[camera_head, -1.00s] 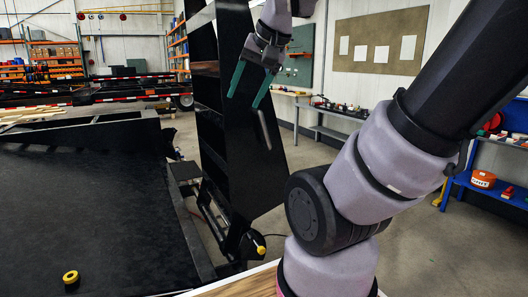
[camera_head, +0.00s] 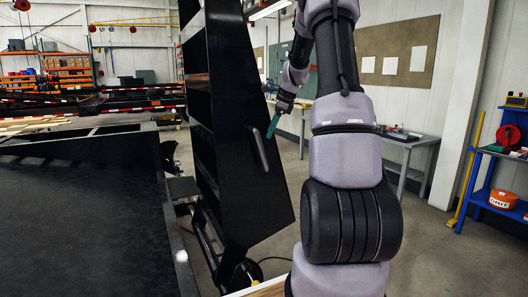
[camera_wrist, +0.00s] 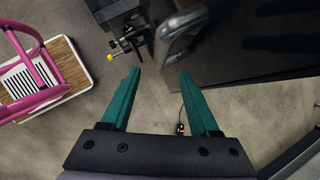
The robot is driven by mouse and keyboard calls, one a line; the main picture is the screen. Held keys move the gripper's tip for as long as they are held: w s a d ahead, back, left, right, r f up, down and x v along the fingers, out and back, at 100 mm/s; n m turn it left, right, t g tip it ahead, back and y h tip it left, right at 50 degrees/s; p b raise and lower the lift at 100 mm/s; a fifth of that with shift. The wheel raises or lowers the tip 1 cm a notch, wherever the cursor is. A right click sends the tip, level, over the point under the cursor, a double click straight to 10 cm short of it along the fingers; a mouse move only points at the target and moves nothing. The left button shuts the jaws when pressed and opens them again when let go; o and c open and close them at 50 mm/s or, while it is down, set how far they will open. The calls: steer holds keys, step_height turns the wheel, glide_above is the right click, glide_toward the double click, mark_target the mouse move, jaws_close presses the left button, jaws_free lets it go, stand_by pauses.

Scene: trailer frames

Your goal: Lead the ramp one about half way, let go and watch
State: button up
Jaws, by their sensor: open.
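The tall black ramp (camera_head: 232,110) stands nearly upright at the end of the black trailer deck (camera_head: 80,215). A grey bar handle (camera_head: 258,148) is on its side face. My gripper (camera_head: 272,126) is open beside the ramp's right edge, its green fingers pointing down and left near the handle's upper end. In the wrist view the dark handle (camera_wrist: 178,36) lies just ahead of my open, empty fingers (camera_wrist: 159,72). I cannot tell whether a fingertip touches it. The ramp's dark face (camera_wrist: 250,45) fills the upper right there.
A grey bench (camera_head: 405,140) stands behind my arm at the right wall. A yellow-tipped latch (camera_wrist: 113,45) shows near the ramp's foot. Some concrete floor is clear right of the ramp.

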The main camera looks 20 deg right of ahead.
mark_target(262, 151)
steer(key=x, duration=1.1)
steer(key=shift+d, duration=0.15)
jaws_close()
stand_by(1.1)
